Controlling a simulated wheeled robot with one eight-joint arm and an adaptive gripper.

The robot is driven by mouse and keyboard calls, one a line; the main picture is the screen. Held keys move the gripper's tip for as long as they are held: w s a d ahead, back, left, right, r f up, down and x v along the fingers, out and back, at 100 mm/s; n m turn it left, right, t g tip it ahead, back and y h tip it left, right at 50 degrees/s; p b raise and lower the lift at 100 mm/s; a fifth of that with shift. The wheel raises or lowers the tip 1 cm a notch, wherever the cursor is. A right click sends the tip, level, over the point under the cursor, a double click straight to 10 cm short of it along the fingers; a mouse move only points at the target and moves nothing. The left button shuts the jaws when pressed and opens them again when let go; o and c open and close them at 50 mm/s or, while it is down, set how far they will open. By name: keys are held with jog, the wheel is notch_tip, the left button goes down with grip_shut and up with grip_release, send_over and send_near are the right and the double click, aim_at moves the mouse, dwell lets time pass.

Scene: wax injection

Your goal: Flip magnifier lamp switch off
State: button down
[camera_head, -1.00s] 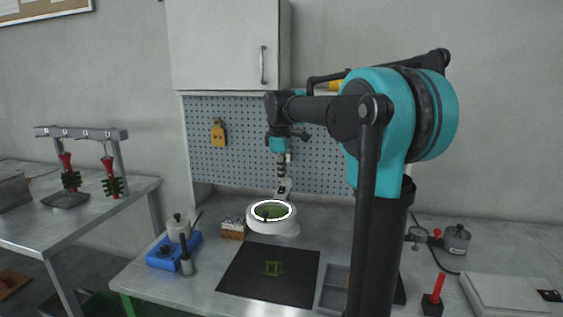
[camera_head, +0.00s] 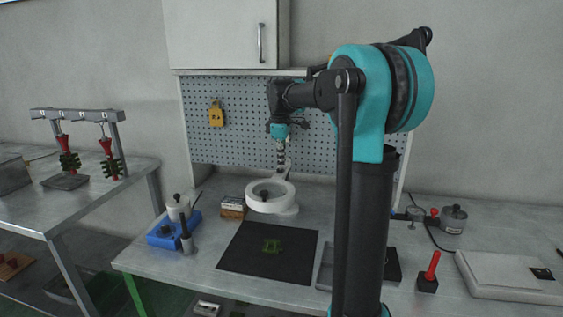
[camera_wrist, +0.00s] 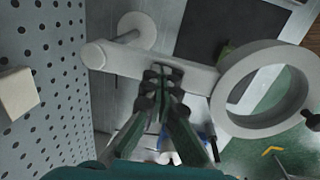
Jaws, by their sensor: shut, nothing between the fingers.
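The magnifier lamp (camera_head: 253,190) is a white ring on a white arm, above the back of the bench in the head view. The ring looks plain white with no bright glow. In the wrist view the lamp's ring (camera_wrist: 228,88) is at the right, with a small dark knob on its rim, and its arm (camera_wrist: 125,60) runs left. My gripper (camera_wrist: 164,78) is shut and empty, its tips over the lamp's arm; I cannot tell whether they touch it. My gripper (camera_head: 282,170) also shows behind the ring in the head view. I cannot make out the switch.
A blue device (camera_head: 165,238) stands left. A perforated board (camera_head: 240,125) stands close behind my gripper. A red-handled tool (camera_head: 432,268) is at right.

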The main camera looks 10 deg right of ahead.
jog(key=shift+s+a+f, duration=0.1)
jog(key=shift+s, duration=0.2)
jog(key=shift+s+a, duration=0.25)
jog(key=shift+s, duration=0.35)
notch_tip(320, 180, up, 12)
jog(key=shift+s+a, duration=0.2)
jog(key=shift+s, duration=0.25)
dwell(0.4)
